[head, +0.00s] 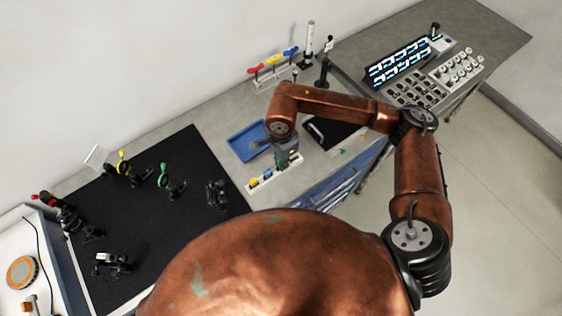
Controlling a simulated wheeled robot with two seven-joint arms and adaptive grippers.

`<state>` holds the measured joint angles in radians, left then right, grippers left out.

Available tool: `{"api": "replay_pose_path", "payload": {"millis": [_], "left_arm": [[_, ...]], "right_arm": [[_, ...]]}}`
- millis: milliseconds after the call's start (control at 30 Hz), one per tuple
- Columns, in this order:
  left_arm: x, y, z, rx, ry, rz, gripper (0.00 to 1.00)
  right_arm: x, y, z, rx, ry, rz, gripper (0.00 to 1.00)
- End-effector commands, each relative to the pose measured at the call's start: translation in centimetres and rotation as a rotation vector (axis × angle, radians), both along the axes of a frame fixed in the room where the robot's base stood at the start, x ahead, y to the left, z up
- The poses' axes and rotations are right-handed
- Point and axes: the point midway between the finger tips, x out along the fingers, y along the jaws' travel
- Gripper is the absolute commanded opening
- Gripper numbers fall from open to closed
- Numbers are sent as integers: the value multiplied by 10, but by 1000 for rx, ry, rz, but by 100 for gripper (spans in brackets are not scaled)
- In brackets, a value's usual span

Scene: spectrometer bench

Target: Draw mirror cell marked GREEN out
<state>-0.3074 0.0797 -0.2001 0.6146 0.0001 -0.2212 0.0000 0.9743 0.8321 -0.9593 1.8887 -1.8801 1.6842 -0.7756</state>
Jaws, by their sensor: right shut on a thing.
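My right gripper (287,157) points down over the right end of a small white rack (261,191) on the bench. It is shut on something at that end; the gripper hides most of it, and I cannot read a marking. A yellow piece (254,182) and a blue piece (267,174) sit in the rack to the left of the gripper. A green-ringed mount (164,170) stands on the black board, well left of the gripper. My left gripper is not in view.
A blue tray (243,148) lies just behind the rack. The black board (190,145) carries several mounts, one yellow-ringed (124,163). A stand with red, yellow and blue pieces (272,68) is at the back. A black panel (335,132) lies right of the gripper.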

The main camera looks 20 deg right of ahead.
Motion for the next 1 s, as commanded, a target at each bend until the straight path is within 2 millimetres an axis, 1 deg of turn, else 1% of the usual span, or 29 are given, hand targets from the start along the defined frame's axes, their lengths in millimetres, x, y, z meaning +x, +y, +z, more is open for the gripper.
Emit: {"api": "replay_pose_path", "payload": {"millis": [200,333,1000], "left_arm": [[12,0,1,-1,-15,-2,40],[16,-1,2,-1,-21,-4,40],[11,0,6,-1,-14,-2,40]], "right_arm": [[0,0,0,-1,0,-1,0],[0,0,3,-1,0,0,0],[0,0,28,-1,0,0,0]]}}
